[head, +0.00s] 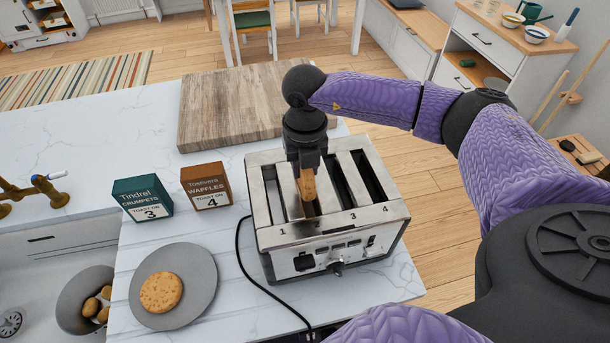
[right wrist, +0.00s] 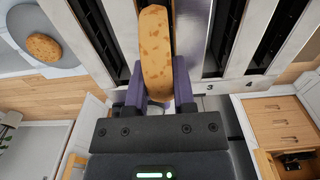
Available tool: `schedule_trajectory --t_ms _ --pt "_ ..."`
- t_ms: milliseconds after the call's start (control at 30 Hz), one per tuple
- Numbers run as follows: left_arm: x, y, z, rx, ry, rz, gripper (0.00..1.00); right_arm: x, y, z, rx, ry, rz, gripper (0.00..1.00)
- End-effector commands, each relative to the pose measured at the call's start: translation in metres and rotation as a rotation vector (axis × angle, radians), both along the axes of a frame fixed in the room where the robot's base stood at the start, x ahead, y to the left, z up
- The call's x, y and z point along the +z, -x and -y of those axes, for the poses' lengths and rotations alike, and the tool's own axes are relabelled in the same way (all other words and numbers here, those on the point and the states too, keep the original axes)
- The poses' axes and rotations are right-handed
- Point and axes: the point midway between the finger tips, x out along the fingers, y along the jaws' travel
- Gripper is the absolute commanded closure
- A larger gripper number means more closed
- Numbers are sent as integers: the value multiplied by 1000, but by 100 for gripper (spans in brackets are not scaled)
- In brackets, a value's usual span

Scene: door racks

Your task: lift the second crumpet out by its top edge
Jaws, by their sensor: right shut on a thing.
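My right gripper (head: 307,170) points down over the toaster and is shut on the second crumpet (head: 308,190). In the right wrist view the crumpet (right wrist: 155,50) stands edge-on between the two fingers, golden and spotted. The crumpet is at slot 2 of the steel four-slot toaster (head: 340,250). I cannot tell how much of its lower part is still inside the slot. Another crumpet (head: 161,292) lies flat on a grey plate (head: 205,270) left of the toaster. My left gripper is not in view.
A green crumpets box (head: 142,198) and a brown waffles box (head: 206,187) stand left of the toaster. A wooden board (head: 220,105) lies behind it. A black cord (head: 250,272) runs along the toaster's left side. A sink with a grey bowl (head: 75,298) is at the far left.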

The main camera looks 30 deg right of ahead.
Motion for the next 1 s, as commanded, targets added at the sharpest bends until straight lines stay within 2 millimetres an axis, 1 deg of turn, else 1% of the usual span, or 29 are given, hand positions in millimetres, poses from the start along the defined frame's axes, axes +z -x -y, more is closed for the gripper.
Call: schedule_trajectory --t_ms 33,100,200,300,500,1000 --pt "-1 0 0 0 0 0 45 14 -1 0 0 -1 6 100" --pt "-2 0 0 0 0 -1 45 33 -1 0 1 -1 6 100" --pt "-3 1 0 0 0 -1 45 55 -1 0 1 -1 4 100" --pt "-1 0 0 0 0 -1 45 72 -1 0 0 -1 4 100" --pt "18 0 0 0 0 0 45 99 0 0 0 -1 1 100" --pt "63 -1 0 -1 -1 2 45 154 0 0 0 -1 1 100"
